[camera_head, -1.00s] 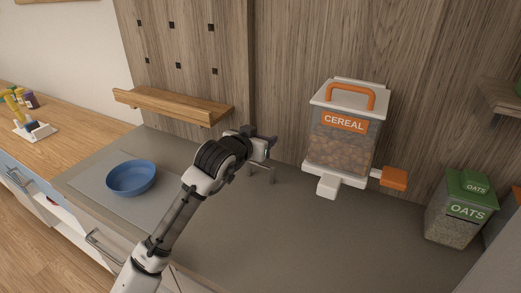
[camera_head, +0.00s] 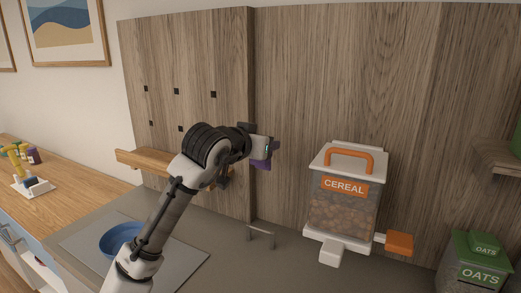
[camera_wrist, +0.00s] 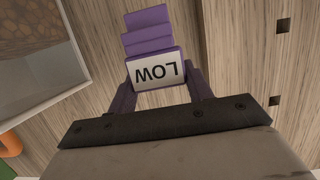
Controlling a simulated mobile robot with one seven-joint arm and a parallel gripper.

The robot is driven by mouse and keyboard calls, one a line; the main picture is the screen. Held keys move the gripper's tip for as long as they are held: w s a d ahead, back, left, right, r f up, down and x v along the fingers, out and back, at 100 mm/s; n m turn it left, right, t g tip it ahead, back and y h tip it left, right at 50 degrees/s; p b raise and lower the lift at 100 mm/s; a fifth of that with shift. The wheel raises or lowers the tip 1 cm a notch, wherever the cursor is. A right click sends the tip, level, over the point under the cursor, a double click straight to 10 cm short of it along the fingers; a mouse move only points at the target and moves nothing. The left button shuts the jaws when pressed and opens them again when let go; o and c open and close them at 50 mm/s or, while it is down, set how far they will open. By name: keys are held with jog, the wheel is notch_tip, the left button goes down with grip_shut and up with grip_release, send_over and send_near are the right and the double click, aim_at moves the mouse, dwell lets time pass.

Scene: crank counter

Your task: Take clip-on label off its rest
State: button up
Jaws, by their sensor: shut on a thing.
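The clip-on label (camera_wrist: 155,75) is purple with a white plate that reads LOW, upside down in the wrist view. My gripper (camera_head: 270,149) is shut on it, and a purple part of the label (camera_head: 261,162) shows below the jaws in the head view. The label is held up in front of the wood panel, above the counter. A small metal wire stand (camera_head: 260,231) stands on the counter well below my gripper; nothing shows on it, and the label is apart from it. The gripper's fingertips are partly hidden behind the label.
The cereal dispenser (camera_head: 343,205) with an orange handle stands right of my gripper. A wooden shelf (camera_head: 143,159) is behind my arm. A blue bowl (camera_head: 118,238) sits at left, partly behind my arm. An oats container (camera_head: 474,265) is at lower right.

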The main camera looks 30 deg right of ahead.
jog(key=shift+r+p, duration=1.3)
jog(key=shift+r, duration=0.35)
